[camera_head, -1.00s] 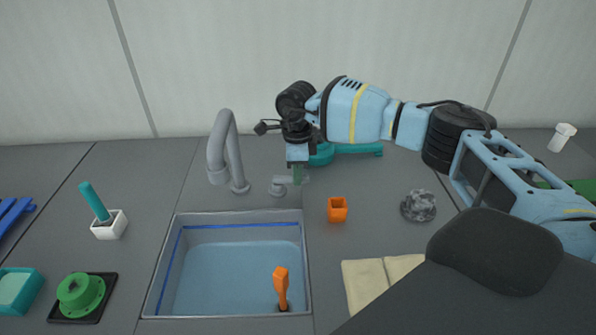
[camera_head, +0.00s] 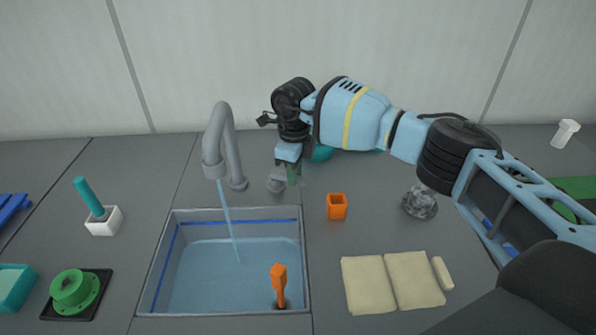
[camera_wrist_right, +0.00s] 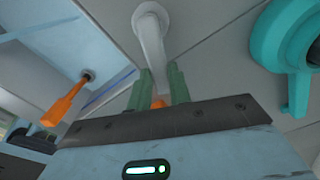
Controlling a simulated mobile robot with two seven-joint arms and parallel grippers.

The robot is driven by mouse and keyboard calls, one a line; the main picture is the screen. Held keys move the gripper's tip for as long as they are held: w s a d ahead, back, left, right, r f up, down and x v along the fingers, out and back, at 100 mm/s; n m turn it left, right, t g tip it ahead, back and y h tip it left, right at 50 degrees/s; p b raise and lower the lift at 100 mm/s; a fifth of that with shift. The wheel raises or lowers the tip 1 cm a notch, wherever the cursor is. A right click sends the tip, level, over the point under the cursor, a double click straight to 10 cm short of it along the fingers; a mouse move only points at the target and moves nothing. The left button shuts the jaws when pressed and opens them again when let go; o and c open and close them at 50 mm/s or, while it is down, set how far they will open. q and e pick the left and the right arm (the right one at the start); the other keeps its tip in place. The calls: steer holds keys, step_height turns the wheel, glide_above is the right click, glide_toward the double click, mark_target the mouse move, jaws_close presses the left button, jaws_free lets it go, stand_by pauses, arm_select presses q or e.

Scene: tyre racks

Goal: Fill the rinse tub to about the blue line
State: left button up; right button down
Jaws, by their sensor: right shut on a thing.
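The grey rinse tub (camera_head: 306,262) holds pale blue water (camera_head: 205,275). The water surface lies below the blue line (camera_head: 240,221) on the walls. A thin stream runs from the grey spout (camera_head: 212,165) into the tub. My right gripper (camera_head: 291,174) is shut on the tap lever (camera_head: 277,184), behind the tub's right rear corner. In the right wrist view the lever (camera_wrist_right: 151,40) runs down between the green fingers (camera_wrist_right: 161,88). An orange-handled tool (camera_head: 279,284) stands in the tub near its front right. My left gripper is not in view.
An orange cup (camera_head: 337,207), a grey scrubber (camera_head: 420,203) and a folded cream cloth (camera_head: 366,287) lie right of the tub. A teal object (camera_head: 322,153) is behind my gripper. A white holder (camera_head: 104,222) and a green round part (camera_head: 74,290) stand left.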

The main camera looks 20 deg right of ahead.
steer(key=c, duration=1.3)
jaws_free()
steer(key=shift+r, duration=3.9)
